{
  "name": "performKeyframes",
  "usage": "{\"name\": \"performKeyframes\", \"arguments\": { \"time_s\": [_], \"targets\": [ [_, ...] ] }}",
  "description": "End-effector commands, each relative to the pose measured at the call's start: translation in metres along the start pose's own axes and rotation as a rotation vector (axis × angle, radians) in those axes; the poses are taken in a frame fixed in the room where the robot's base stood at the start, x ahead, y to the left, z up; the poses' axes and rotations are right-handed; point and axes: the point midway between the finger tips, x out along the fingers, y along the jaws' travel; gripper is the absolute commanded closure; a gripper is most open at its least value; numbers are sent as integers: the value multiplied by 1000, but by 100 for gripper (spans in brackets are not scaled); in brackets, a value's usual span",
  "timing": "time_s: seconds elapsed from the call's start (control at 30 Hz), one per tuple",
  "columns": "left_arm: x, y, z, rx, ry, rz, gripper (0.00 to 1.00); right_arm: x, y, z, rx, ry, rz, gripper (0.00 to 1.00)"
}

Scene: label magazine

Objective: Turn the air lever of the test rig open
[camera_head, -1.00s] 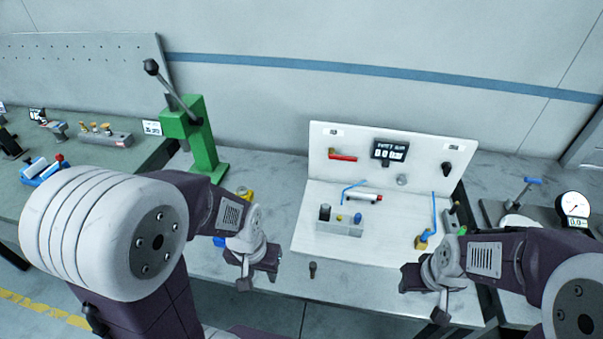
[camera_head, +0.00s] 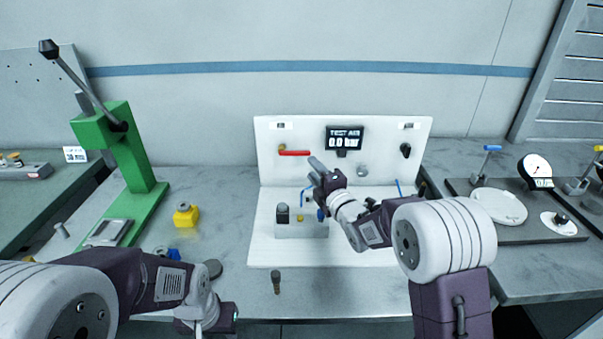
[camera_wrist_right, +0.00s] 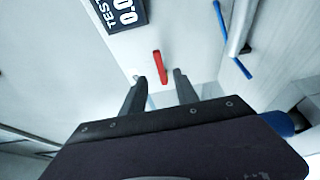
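The red air lever (camera_head: 294,153) sits on a brass fitting at the upper left of the white test rig panel (camera_head: 268,172). It lies level, pointing right. My right gripper (camera_head: 316,168) is in front of the panel, just right of and below the lever. In the right wrist view the lever (camera_wrist_right: 160,66) shows ahead, between the lines of the two fingers. The right gripper is open there (camera_wrist_right: 158,84), with nothing between its fingers. The display (camera_head: 345,138) reads "TEST AIR 0.0 bar". My left gripper (camera_head: 222,318) is low over the table's front edge; its fingers are unclear.
A green press (camera_head: 130,160) and a yellow part (camera_head: 186,215) are to the left. A dark peg (camera_head: 276,282) stands in front. A gauge (camera_head: 536,168) stands at right.

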Motion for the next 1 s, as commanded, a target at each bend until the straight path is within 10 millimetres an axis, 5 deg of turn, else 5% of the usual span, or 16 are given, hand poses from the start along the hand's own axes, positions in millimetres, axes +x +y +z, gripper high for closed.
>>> {"name": "performKeyframes", "arguments": {
  "time_s": [0.17, 0.43, 0.7, 1.0],
  "targets": [
    [-6, 0, -1, 0, 1, 0, 59, 3, 2, -1, 1, 2, -2, 64],
    [-56, 1, -6, 0, 1, 0, 59, 47, 9, -1, 3, 2, -6, 64],
    [-52, 1, -5, 0, 0, 0, 59, 86, -1, -1, 3, 1, -3, 64],
    [-52, 1, -5, 0, 0, 0, 59, 91, -1, -1, 3, 0, -4, 64]
  ]
}}
